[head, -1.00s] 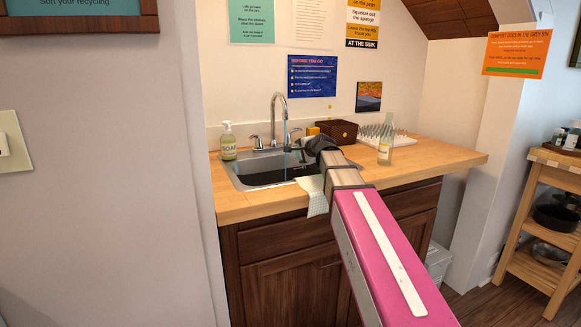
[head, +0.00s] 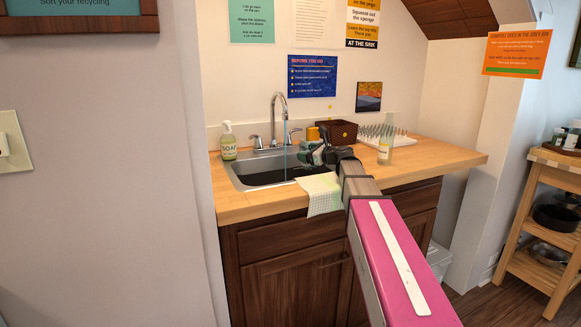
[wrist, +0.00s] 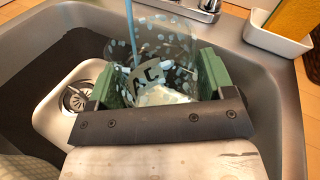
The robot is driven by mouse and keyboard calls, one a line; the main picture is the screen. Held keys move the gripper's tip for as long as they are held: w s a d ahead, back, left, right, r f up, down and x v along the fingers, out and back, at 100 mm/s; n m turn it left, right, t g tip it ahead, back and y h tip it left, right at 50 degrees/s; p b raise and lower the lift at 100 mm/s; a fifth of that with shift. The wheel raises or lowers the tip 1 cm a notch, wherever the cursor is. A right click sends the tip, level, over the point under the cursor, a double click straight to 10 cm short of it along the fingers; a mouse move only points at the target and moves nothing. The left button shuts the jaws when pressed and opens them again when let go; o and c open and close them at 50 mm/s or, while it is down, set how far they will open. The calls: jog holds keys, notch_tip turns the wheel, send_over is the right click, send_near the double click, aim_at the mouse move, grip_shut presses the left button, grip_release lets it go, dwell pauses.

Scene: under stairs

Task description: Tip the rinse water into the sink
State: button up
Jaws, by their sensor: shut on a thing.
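My gripper (wrist: 160,80) is shut on a clear glass vessel (wrist: 150,60) with pale dots and dark letters, held between its green pads. Its tilt and the water inside cannot be told. In the head view my gripper (head: 312,153) hangs over the right part of the metal sink (head: 240,183). The tap (head: 280,105) stands behind the sink, with a thin stream of water (head: 285,163) falling from it. In the wrist view the stream (wrist: 129,25) comes down at the vessel's left part; whether it enters is unclear. The drain (wrist: 77,98) lies left of the vessel.
A soap bottle (head: 229,142) stands left of the tap. A yellow sponge (head: 313,133), brown box (head: 338,133), drying rack (head: 378,135) and glass bottle (head: 385,151) are to the right. A checked cloth (head: 321,194) hangs over the counter's front edge.

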aim_at(312, 146)
jog(key=shift+w+d+r+m, duration=0.2)
jog(key=shift+d+r+m, duration=0.05)
jog(key=shift+r+m, duration=0.3)
jog(key=shift+w+d+r+m+t+y, duration=0.3)
jog(key=shift+d+r+m+y, duration=0.1)
jog(key=shift+d+r+m, duration=0.35)
jog(key=shift+a, duration=0.15)
jog(key=shift+r, duration=2)
